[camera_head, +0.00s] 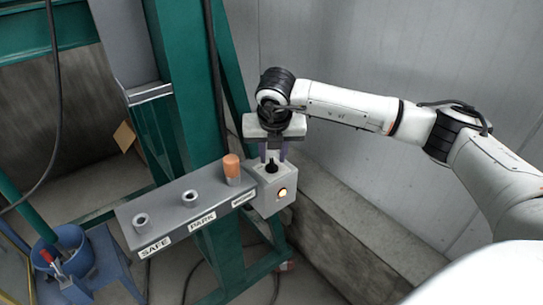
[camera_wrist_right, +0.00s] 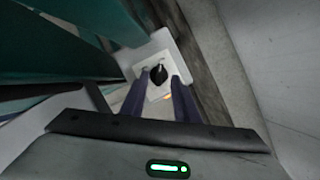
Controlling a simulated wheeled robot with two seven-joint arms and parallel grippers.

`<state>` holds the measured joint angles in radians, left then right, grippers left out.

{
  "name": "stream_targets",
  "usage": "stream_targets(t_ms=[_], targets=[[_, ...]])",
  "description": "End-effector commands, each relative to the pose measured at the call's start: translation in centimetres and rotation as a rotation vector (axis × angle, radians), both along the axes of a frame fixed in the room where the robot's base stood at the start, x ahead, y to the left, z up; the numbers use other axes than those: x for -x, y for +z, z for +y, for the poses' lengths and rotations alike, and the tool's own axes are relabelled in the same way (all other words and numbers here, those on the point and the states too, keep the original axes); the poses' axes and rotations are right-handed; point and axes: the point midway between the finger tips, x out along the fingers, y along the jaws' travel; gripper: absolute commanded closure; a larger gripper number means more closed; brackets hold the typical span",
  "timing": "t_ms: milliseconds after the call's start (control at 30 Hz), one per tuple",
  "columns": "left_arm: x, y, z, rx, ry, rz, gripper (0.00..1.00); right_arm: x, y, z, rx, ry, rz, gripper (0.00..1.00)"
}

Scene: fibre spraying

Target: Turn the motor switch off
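In the right wrist view the open fingers (camera_wrist_right: 158,90) flank the black knob (camera_wrist_right: 158,74), with gaps showing, so contact cannot be made out. My left gripper is not in view.
A grey shelf labelled SAFE and PARK (camera_head: 170,222) adjoins the box on the left. An orange-capped piece (camera_head: 232,168) stands on it close to my right gripper. Green steel columns (camera_head: 190,80) stand behind. A concrete ledge (camera_head: 345,225) runs along the right wall.

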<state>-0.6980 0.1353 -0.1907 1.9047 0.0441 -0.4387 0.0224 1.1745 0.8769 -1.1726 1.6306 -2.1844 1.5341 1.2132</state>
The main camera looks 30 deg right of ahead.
Motion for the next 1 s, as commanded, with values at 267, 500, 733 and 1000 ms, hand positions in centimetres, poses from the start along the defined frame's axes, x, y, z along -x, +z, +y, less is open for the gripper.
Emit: stream_targets(t_ms=[267, 500, 733, 1000], targets=[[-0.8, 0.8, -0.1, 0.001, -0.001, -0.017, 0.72, -0.8, -2.2, -0.4, -0.001, 0.000, 0.000, 0.72], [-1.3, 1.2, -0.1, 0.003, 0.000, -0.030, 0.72, -0.8, -2.3, -0.4, 0.000, 0.001, 0.000, 0.72], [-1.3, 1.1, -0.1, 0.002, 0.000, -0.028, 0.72, -0.8, -2.3, -0.4, -0.001, 0.002, -0.001, 1.00], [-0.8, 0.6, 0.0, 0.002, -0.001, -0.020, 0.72, -0.8, -2.3, -0.5, -0.001, 0.018, -0.001, 1.00]])
